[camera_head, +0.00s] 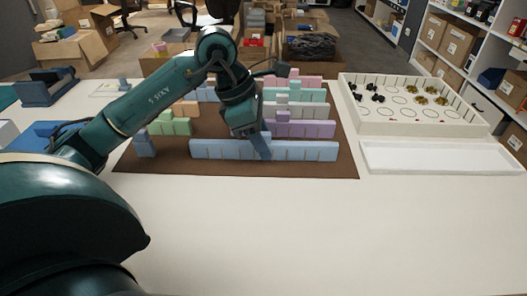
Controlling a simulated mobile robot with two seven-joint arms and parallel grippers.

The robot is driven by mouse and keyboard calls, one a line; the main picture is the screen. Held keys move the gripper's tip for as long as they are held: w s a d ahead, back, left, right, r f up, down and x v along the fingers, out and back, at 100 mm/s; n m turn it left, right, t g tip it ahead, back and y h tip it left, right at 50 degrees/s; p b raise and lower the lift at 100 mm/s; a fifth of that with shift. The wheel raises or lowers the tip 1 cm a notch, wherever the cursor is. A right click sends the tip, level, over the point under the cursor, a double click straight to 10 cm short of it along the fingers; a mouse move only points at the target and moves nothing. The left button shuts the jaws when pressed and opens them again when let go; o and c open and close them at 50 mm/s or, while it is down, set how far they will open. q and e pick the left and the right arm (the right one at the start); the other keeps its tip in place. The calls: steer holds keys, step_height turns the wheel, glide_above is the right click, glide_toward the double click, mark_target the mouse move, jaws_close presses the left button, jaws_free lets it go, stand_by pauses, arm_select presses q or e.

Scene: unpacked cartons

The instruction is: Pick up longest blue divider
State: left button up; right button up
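The longest blue divider (304,151) is a light blue, slotted strip standing upright on the brown mat (240,170), along its front. My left arm reaches over the mat from the left. My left gripper (262,152) points down at the middle of this divider, and a dark finger overlaps its front face. The far finger is hidden, so I cannot tell whether the gripper is open, shut or touching the divider. My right gripper is not in view.
Green (170,125), purple (305,129) and other pastel dividers stand in rows behind the blue one. A white box of small parts (415,128) and an empty white tray (440,170) lie at the right. The table front (310,230) is clear.

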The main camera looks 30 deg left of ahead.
mark_target(263, 133)
arm_select(q)
steer(key=shift+f, duration=0.1)
steer(key=shift+c, duration=0.7)
jaws_close()
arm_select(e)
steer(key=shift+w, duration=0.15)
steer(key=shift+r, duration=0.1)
